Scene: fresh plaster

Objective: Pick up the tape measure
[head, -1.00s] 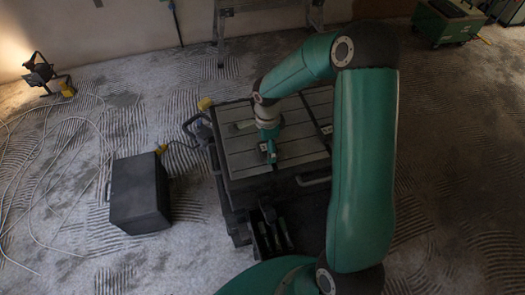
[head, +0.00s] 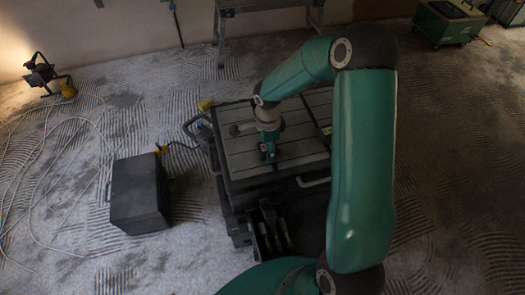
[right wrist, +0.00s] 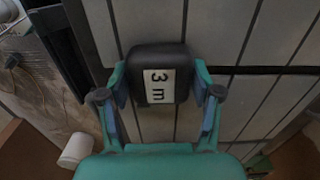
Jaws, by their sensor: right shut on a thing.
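The tape measure (right wrist: 158,75), a black rounded block with a white "3 m" label, sits between the fingers of my right gripper (right wrist: 160,92) in the right wrist view. The blue pads lie along its two sides, so the gripper is shut on it. In the head view my right gripper (head: 269,154) points down over the grooved grey lid of the dark tool chest (head: 235,163). There the tape measure is mostly hidden by the gripper, and I cannot tell whether it touches the lid. My left gripper is not in view.
A flat tool (head: 241,128) lies on the lid, left of my gripper. A black box (head: 138,195) stands on the floor at left, with loose pale cable beyond it. A work lamp (head: 40,74) and a green machine (head: 444,27) stand farther back.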

